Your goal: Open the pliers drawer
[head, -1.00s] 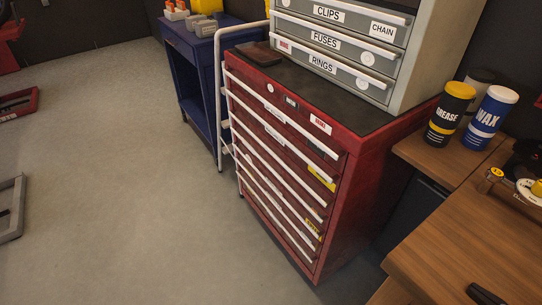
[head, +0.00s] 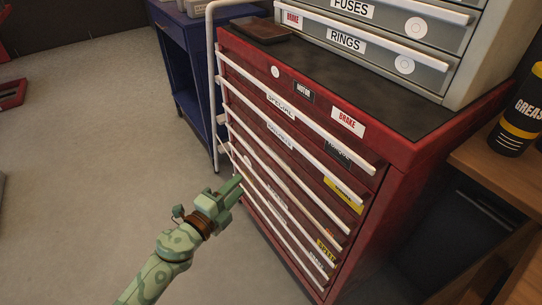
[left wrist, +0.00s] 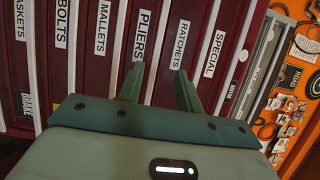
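The red tool cabinet (head: 400,185) has a stack of drawers with long white bar handles, and all of them look shut. In the left wrist view the pliers drawer shows by its white PLIERS label (left wrist: 143,36), between the ratchets label (left wrist: 180,45) and the mallets label (left wrist: 103,27). In the head view I cannot read a pliers label. My left gripper (head: 238,184) is in front of the drawer fronts, near their left side. Its two fingers (left wrist: 160,88) are apart and empty, pointing at the pliers and ratchets area. My right gripper is out of view.
A grey small-parts cabinet (head: 400,62) stands on the red cabinet. A blue cart (head: 184,55) with a pale rail stands to the left. A wooden bench (head: 500,160) with a grease canister (head: 518,112) is at the right. The floor (head: 90,150) in front is clear.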

